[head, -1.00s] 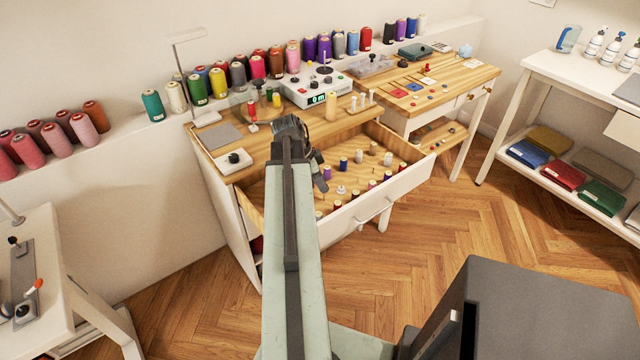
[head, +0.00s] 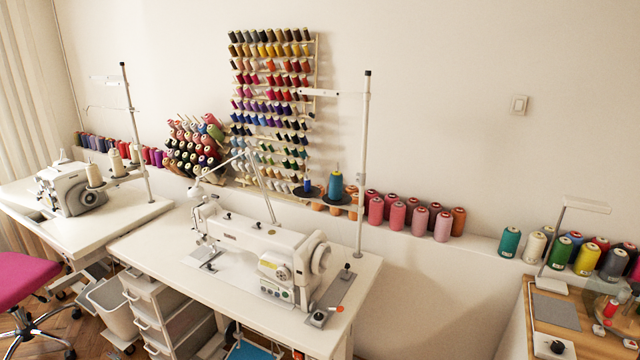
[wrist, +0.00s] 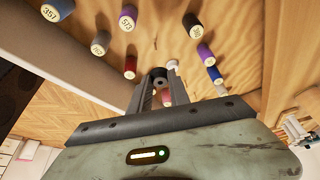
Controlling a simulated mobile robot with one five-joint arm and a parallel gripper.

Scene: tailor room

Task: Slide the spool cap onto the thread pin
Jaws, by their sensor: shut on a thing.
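In the wrist view my gripper (wrist: 165,76) is shut on a small dark round piece at its fingertips, which I take to be the spool cap (wrist: 158,73). Its shape is largely hidden by the fingers. A small white round thing (wrist: 172,64) shows right at the fingertips; I cannot tell whether it is touched. The head view looks away from the gripper. I cannot single out the thread pin in either view.
Spools around the gripper include a purple one (wrist: 206,53), a red one (wrist: 130,67) and a dark one (wrist: 193,25). The head view shows a sewing machine (head: 260,250) and a wooden worktop (head: 590,340) at right.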

